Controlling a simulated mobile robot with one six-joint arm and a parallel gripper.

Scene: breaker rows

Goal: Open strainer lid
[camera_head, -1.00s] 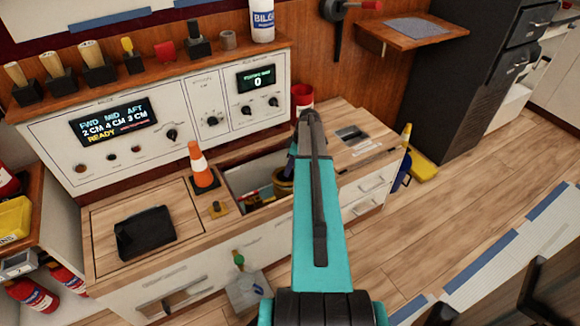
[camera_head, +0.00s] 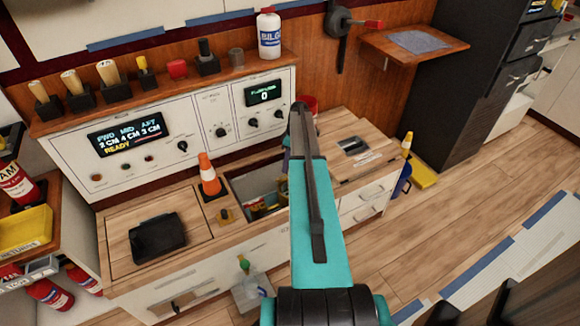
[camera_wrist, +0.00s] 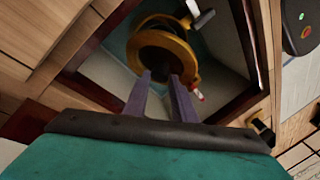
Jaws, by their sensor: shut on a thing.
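In the wrist view the strainer lid (camera_wrist: 165,55), a round yellow ring with a darker middle, lies inside the open hatch. My gripper (camera_wrist: 162,78) reaches down into the hatch, its two purple-grey fingers at the ring's near edge. They are shut on the lid; the exact contact is hard to see. A yellow part with a pale handle (camera_wrist: 202,18) shows beyond the ring. In the head view my arm hides the gripper and most of the strainer; only some yellow parts show in the hatch (camera_head: 235,184).
The dark hatch rim (camera_wrist: 100,40) surrounds my fingers closely. A black case (camera_head: 158,238) lies on the bench. A control panel (camera_head: 205,115) rises behind.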

